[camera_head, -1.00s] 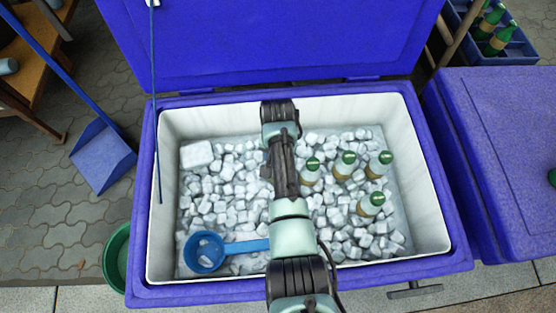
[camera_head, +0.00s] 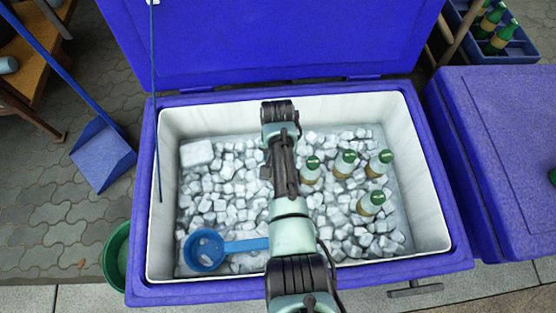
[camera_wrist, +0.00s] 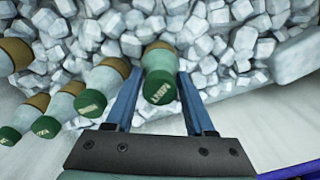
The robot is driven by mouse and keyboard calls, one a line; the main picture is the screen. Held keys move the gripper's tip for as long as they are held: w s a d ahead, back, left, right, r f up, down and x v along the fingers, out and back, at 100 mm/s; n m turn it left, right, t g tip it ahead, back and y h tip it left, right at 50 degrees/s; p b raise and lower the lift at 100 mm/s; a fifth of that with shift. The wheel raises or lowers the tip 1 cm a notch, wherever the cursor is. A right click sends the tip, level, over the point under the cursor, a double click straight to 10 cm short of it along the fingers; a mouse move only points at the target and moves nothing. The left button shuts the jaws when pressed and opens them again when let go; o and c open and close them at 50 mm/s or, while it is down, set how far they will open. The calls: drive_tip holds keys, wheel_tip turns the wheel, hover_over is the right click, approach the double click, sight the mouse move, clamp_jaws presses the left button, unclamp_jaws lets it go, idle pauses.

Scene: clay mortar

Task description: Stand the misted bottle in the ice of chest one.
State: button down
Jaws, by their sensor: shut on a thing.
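The misted bottle (camera_wrist: 159,66) has a pale, frosted body, a brown lower part and a green cap with lettering. In the wrist view it is between the two blue fingers of my gripper (camera_wrist: 160,100), which is shut on it. Its lower end is against or just above the ice; I cannot tell how deep it sits. The open blue chest (camera_head: 300,292), which I take as chest one, holds the ice (camera_head: 225,185). In the head view my arm reaches over the chest and hides the gripper and the held bottle.
Several green-capped bottles (camera_head: 372,203) stand in the ice right of my arm; the nearest (camera_wrist: 93,90) is close to my gripper. A blue scoop (camera_head: 205,250) lies front left on the ice, and a large ice block (camera_head: 197,154) back left. A closed blue chest (camera_head: 500,150) stands right.

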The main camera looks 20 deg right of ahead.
drive_tip(key=shift+f, duration=0.15)
unclamp_jaws()
idle(0.4)
wheel_tip(320, 180, up, 27)
drive_tip(key=p, duration=2.7)
